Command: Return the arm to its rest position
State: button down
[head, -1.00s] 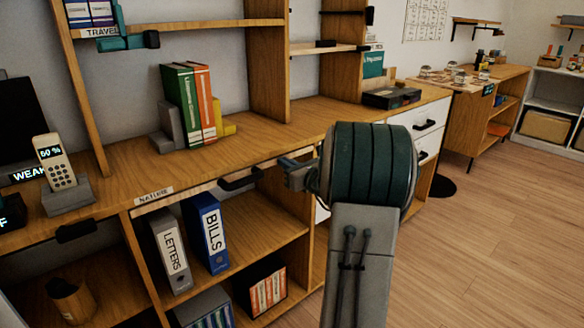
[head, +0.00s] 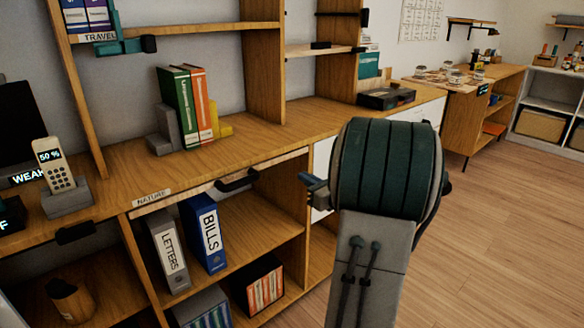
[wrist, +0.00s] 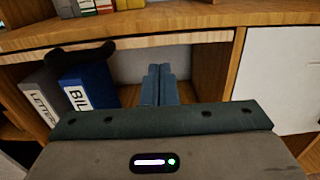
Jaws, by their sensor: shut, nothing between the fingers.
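My gripper (wrist: 159,72) shows in the wrist view with its two blue-grey fingers together and nothing between them. It points toward the open shelf space under the desk top, right of the blue BILLS binder (wrist: 87,87). In the head view my arm is raised at right of centre, in front of the desk (head: 275,143). Its thick dark-green joint hides most of the gripper there; only a small blue-grey part shows at the joint's left side.
The LETTERS binder (head: 168,254) stands left of the BILLS binder (head: 205,232) on the shelf. Green and orange books (head: 190,105) and a phone (head: 54,165) are on the desk. A white drawer unit (head: 321,166) is behind my arm. Open wooden floor (head: 500,235) lies to the right.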

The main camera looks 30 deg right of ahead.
jog(key=s+a+r+n+g+y+p, duration=0.25)
jog(key=a+r+n+g+p, duration=0.2)
jog(key=a, duration=0.45)
jog(key=s+a+r+n+g+y+p, duration=0.2)
jog(key=s+a+r+n+g+p, duration=0.1)
jog(key=a+n+p, duration=0.4)
jog(key=s+a+r+n+g+y+p, duration=0.3)
jog(key=a+r+n+g+p, duration=0.15)
jog(key=a, duration=0.55)
jog(key=s+a+r+n+g+h+p, duration=0.4)
jog(key=s+a+r+n+p, duration=0.1)
jog(key=s+n+p, duration=0.35)
jog(key=s+d+r+n+h+p, duration=0.2)
jog(key=s+r+n+h+p, duration=0.2)
jog(key=r+n+p, duration=0.3)
jog(key=r+n+h, duration=0.1)
jog(key=n, duration=0.2)
jog(key=shift+r+t+p, duration=0.3)
jog(key=shift+t, duration=0.1)
